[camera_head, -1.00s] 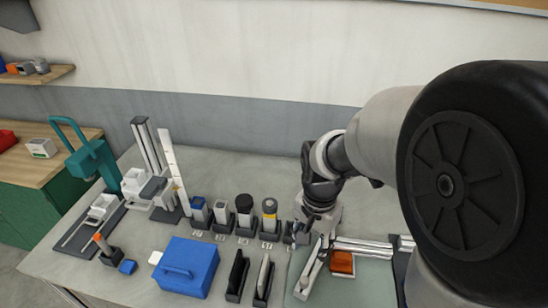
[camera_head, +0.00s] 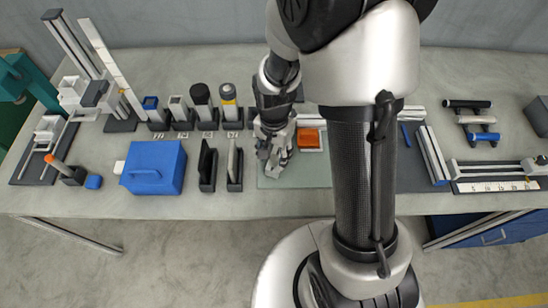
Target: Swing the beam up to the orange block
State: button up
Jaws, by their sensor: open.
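The orange block (camera_head: 308,138) sits on the pale green mat (camera_head: 300,178), at its back edge. My gripper (camera_head: 273,164) is open and points down over the left part of the mat, just left of the orange block. The beam is mostly hidden behind my gripper in this view. I cannot tell whether the fingers touch it.
Several tools stand in holders (camera_head: 200,105) left of my gripper. A blue box (camera_head: 153,168) and two dark upright slots (camera_head: 208,165) lie in front of them. Metal rails (camera_head: 433,155) and a ruled strip (camera_head: 495,186) lie at right. My arm blocks the middle.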

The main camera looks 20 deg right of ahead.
jog(key=shift+f, duration=0.65)
jog(key=shift+c, duration=0.5)
grip_shut()
